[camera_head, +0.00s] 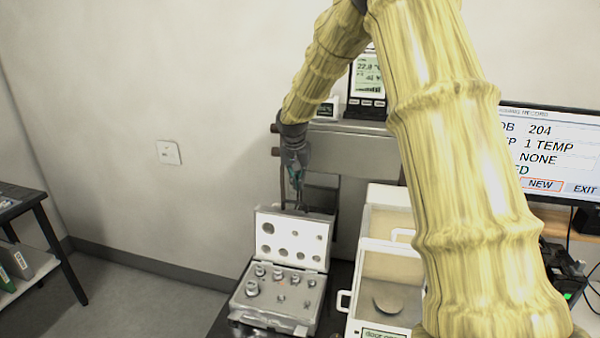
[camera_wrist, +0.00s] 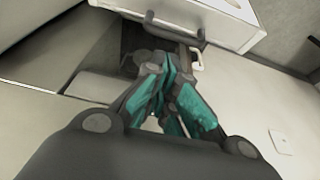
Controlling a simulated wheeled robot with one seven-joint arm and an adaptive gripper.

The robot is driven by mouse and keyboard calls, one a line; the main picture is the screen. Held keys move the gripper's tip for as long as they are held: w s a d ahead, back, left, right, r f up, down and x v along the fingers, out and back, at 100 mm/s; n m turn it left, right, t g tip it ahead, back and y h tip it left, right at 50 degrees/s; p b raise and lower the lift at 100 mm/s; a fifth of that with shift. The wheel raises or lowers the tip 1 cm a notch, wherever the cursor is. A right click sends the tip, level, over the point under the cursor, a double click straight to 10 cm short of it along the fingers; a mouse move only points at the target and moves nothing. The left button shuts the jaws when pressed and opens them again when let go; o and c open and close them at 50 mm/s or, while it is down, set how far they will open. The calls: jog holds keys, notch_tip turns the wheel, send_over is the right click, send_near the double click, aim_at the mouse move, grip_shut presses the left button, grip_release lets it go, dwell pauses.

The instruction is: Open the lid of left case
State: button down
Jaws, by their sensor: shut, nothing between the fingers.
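A silver-grey case (camera_head: 275,318) sits on the dark table, low in the middle of the head view. Its lid (camera_head: 292,238) stands raised at the back, showing a white inner face with round dark holes. Several metal weights stand in the lower half. My gripper (camera_head: 298,200) hangs at the lid's top edge or just behind it; I cannot tell whether it touches. In the wrist view my teal-and-grey fingers (camera_wrist: 168,72) are together with nothing held. The case is not clearly visible in the wrist view.
A white weighing balance (camera_head: 352,318) with a round pan stands right of the case. Behind my gripper is a grey metal unit (camera_head: 365,155) with a display (camera_head: 367,78) above. A monitor (camera_head: 550,150) stands at right, a side table (camera_head: 22,203) at far left.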

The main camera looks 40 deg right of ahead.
aim_at(297, 214)
jog(key=p+x, duration=0.2)
jog(key=x, duration=0.3)
jog(key=shift+d+f, duration=0.25)
jog(key=shift+f, duration=0.05)
jog(key=shift+a, duration=0.15)
jog(key=a+b, duration=0.1)
jog(key=s+a+h+b, duration=0.1)
jog(key=shift+s+r+t+b, duration=0.3)
jog(key=shift+r+t+b, duration=0.05)
jog(key=shift+r+t, duration=0.05)
jog(key=shift+s+a+r, duration=0.3)
jog(key=shift+s+a, duration=0.25)
jog(key=shift+s+a+r, duration=0.3)
jog(key=shift+s+a, duration=0.2)
jog(key=shift+s, duration=0.05)
jog(key=shift+d+f, duration=0.1)
